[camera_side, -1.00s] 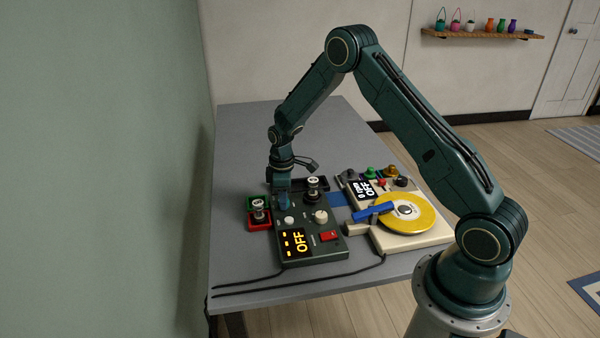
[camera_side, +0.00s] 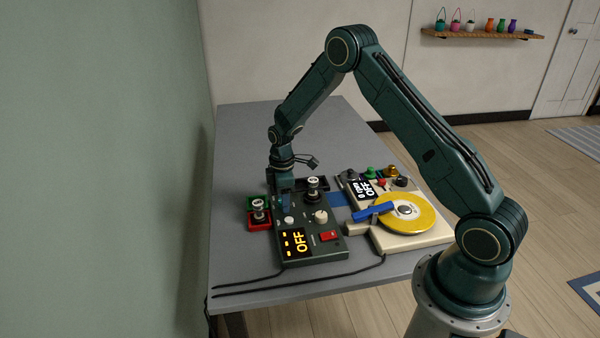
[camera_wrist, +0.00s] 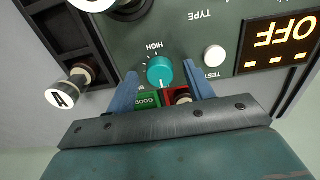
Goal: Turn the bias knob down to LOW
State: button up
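The bias knob (camera_wrist: 160,70) is a small teal knob on the dark green tester (camera_side: 318,240). In the wrist view HIGH is printed above it, and a white mark shows at its lower edge. A label below it is mostly covered; I cannot see LOW. My gripper (camera_wrist: 160,70) has one blue finger on each side of the knob, with a gap to it on both sides. In the side view my gripper (camera_side: 286,202) is down at the tester's back left, and the knob is hidden there. The tester's display (camera_side: 294,242) reads OFF.
A white button (camera_wrist: 214,55) is right of my fingers. A socketed tube (camera_side: 312,187), a cream knob (camera_side: 320,217) and a red switch (camera_side: 328,236) are on the tester. A cream machine with a yellow disc (camera_side: 425,215) is at right.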

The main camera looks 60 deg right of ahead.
dwell(0.3)
notch_tip(320, 180, up, 14)
dwell(0.8)
